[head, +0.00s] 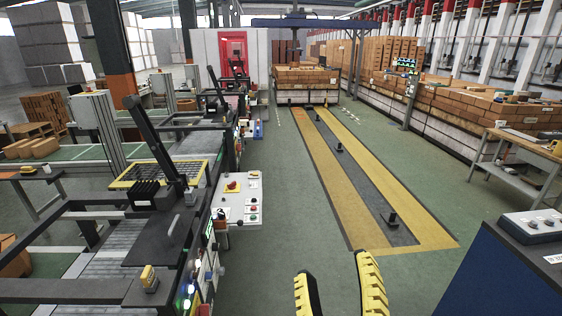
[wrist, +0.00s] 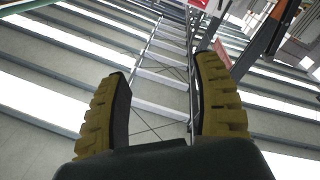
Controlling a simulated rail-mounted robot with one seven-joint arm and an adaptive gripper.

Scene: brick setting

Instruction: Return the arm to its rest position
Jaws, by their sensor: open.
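My gripper (head: 341,284) shows at the bottom of the head view, to the right of centre. Its two black fingers with ribbed yellow pads stand apart with nothing between them. In the wrist view my gripper (wrist: 165,100) also shows both fingers spread and empty. Beyond them that view shows the ceiling beams and bright roof strips, so the wrist camera faces upward. Nothing touches the fingers in either view. The rest of my arm is out of sight in the head view.
A conveyor machine with a white control panel (head: 238,200) stands on the left. A blue cabinet (head: 495,275) with a grey control box (head: 535,225) is close on the right. A wooden workbench (head: 530,150) stands behind it.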

